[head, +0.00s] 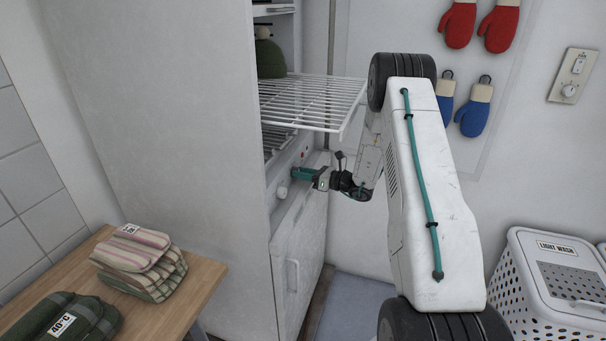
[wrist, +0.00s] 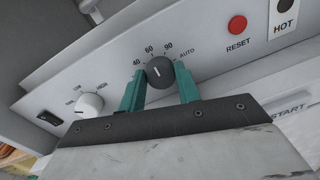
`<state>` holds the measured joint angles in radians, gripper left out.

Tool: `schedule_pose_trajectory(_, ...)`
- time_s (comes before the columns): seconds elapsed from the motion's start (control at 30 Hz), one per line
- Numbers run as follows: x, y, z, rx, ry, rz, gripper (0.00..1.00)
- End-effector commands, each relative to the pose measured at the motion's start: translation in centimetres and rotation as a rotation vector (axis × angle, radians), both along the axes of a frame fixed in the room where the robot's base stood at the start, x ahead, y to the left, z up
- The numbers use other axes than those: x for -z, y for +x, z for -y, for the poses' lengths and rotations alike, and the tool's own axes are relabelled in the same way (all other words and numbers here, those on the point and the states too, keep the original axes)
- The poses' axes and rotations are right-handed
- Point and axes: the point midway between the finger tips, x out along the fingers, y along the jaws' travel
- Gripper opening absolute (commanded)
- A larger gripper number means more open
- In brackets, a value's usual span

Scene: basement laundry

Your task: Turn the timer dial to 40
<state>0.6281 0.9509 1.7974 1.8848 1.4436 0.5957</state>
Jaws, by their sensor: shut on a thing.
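The timer dial (wrist: 160,72) is a black round knob on the white control panel in the wrist view. The marks 40, 60, 90 and AUTO run in an arc above it, with 40 at its upper left. A short white line on the dial points up and slightly left, roughly toward 60; its exact setting is hard to read. My gripper (wrist: 160,86) has one teal finger on each side of the dial and is shut on it. In the head view my gripper (head: 304,174) reaches the panel inside the cabinet, where the dial is hidden.
A white knob (wrist: 89,105) is left of the dial, and a red RESET button (wrist: 237,25) is to its right. A wire rack (head: 312,98) juts out above my gripper. A wooden table (head: 203,286) with folded cloths stands at lower left, a laundry basket (head: 521,272) at right.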

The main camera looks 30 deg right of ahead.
Motion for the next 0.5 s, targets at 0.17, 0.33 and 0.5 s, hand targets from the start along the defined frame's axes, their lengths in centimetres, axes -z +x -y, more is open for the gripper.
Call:
schedule_pose_trajectory(0.17, 0.02, 0.02, 0.02, 0.001, -0.022, 0.017, 0.10)
schedule_pose_trajectory(0.33, 0.02, 0.00, 0.00, 0.001, -0.086, 0.067, 0.10)
schedule_pose_trajectory(0.5, 0.03, -0.04, -0.03, 0.001, -0.185, 0.145, 0.10)
